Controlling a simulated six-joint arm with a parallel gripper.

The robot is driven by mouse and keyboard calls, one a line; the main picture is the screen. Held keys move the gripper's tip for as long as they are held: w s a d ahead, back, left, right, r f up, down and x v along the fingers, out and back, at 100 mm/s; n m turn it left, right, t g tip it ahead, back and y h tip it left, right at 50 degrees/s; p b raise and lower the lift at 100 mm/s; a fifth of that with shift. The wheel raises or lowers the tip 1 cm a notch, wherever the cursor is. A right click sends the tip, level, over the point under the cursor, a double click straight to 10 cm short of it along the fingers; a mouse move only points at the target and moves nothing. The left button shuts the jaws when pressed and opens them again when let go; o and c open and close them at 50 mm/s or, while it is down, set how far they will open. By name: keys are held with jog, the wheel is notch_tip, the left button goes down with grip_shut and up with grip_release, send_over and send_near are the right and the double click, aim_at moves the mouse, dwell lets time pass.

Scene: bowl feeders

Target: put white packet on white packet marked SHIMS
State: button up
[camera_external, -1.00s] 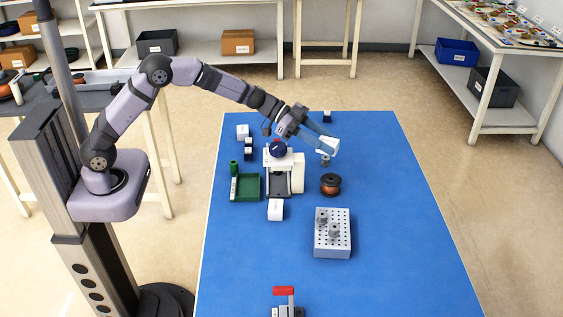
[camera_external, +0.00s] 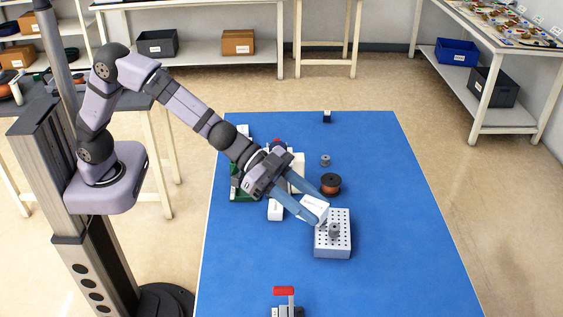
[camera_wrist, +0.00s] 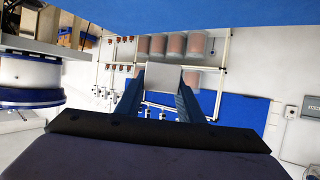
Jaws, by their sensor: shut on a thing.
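My gripper (camera_external: 316,209) is shut on a white packet (camera_external: 313,206), held between its two blue fingers. In the external view the held packet overlaps the left edge of the grey peg block; its height above it is hard to tell. The wrist view shows the held packet (camera_wrist: 163,76) between the fingertips. Another white packet (camera_external: 275,211) with a small mark lies on the blue table to the left of the held one, partly behind my gripper. Its lettering is too small to read, so I cannot confirm SHIMS.
The grey peg block (camera_external: 333,248) with holes stands under and beside my gripper. A copper-coloured spool (camera_external: 331,184) and a small grey part (camera_external: 325,160) stand behind it. A red-handled clamp (camera_external: 284,291) is at the front. My arm partly hides a white machine and green tray. The table's right side is clear.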

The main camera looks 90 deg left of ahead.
jog(key=shift+s+d+n+t+y, duration=0.15)
jog(key=shift+s+n+t+y, duration=0.15)
jog(key=shift+s+n+y, duration=0.2)
jog(key=shift+s+a+f+n+t+y, duration=0.1)
jog(key=shift+a+f+n+t+y, duration=0.1)
jog(key=shift+a+n+y, duration=0.2)
jog(key=shift+a+f+n+t+y, duration=0.2)
jog(key=shift+a+n+y, duration=0.1)
jog(key=shift+a, duration=0.15)
jog(key=s+a+f+n+y, duration=0.1)
jog(key=a+f+n+y, duration=0.2)
jog(key=a, duration=0.3)
jog(key=s+a+f+n+y, duration=0.1)
jog(key=a+f+n+y, duration=0.25)
jog(key=a, duration=0.25)
jog(key=n+y, duration=0.3)
jog(key=y, duration=0.2)
send_over(275, 206)
notch_tip(275, 206, down, 4)
jog(key=shift+a+h, duration=0.2)
jog(key=shift+h, duration=0.25)
jog(key=shift+d+m, duration=0.1)
jog(key=shift+m, duration=0.15)
jog(key=shift+h, duration=0.3)
jog(key=shift+f, duration=4.95)
